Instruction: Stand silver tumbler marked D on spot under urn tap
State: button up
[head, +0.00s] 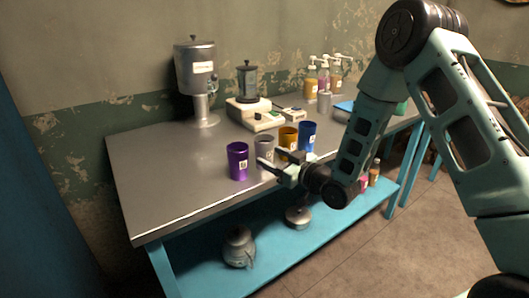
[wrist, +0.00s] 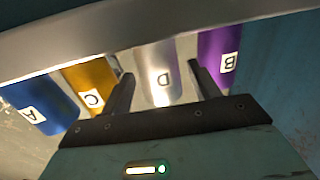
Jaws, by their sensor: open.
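The silver tumbler marked D (head: 265,148) stands upright on the table in a row of tumblers, between the purple and gold ones. The spot under the tap is not clearly visible.
A purple tumbler marked B (head: 238,161), a gold one marked C (wrist: 88,85) and a blue one marked A (wrist: 42,105) flank it closely. A white scale-like device (head: 255,113) and pump bottles (head: 323,78) stand behind. The table's left part (head: 165,165) is clear.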

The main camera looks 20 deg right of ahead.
aim_at(259, 150)
jog(key=shift+p+x, duration=0.55)
jog(key=shift+x, duration=2.55)
jog(key=shift+d, duration=0.1)
jog(key=shift+c, duration=0.3)
jog(key=c, duration=0.8)
